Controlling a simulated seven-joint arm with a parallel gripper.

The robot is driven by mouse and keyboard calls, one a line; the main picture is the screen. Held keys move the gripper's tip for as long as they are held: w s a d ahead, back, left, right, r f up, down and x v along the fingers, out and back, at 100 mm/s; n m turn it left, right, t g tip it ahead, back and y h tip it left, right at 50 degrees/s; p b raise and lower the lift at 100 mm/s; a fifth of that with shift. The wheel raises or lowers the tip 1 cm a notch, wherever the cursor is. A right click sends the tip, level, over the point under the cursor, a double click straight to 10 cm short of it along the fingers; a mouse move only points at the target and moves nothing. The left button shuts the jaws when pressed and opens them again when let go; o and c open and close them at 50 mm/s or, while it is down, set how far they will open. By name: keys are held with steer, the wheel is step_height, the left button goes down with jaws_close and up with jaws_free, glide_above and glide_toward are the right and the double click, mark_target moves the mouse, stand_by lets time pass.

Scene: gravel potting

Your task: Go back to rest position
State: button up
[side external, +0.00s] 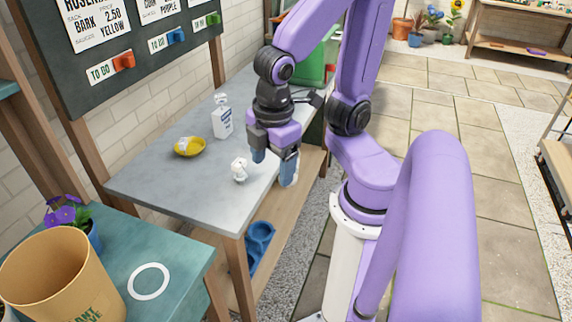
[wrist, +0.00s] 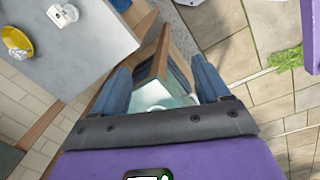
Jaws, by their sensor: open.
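My gripper (side external: 272,168) is open above the front right edge of the grey table in the side view. In the wrist view its two blue fingers are spread apart (wrist: 162,88) with nothing held between them. Below and between them lie the table's wooden edge and a teal surface. A small white object (side external: 239,169) stands on the grey table (side external: 165,185), left of the gripper and apart from it. It also shows at the top left of the wrist view (wrist: 63,14).
A teal bench (side external: 185,245) at front left bears a tan pot (side external: 55,275), a purple flower (side external: 67,210) and a white ring (side external: 149,281). A blue tray (side external: 260,240) sits below.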

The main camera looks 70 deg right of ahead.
steer(key=s, duration=0.2)
steer(key=s+y, duration=0.1)
steer(key=shift+s+a+r+g, duration=0.1)
steer(key=shift+a+r+g, duration=0.1)
steer(key=shift+a+g, duration=0.15)
